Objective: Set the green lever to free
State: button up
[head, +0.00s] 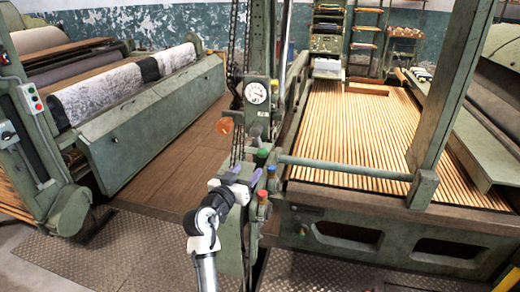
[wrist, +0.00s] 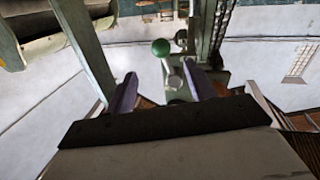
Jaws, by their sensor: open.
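The green lever's round knob (head: 261,153) shows on the green machine post, just beyond my gripper (head: 246,174) in the head view. In the wrist view the green knob (wrist: 161,47) stands above a pale stem, ahead of and between the two purple fingers of my gripper (wrist: 160,70). The gripper is open, with nothing held between the fingers. Whether a finger touches the stem I cannot tell. The lever's base is partly hidden, and no setting mark for free is legible.
A blue knob (head: 271,168) and a red knob (head: 262,194) sit close to the green one. An orange knob (head: 224,125) and a dial gauge (head: 257,93) are on the same post. A slatted bed (head: 365,125) lies right; wooden floor (head: 185,165) is clear left.

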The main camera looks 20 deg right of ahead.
aim_at(260, 156)
jog(key=p+x, duration=0.3)
jog(key=x, duration=0.8)
jog(key=shift+w+d, duration=0.2)
jog(key=shift+w, duration=0.05)
grip_shut()
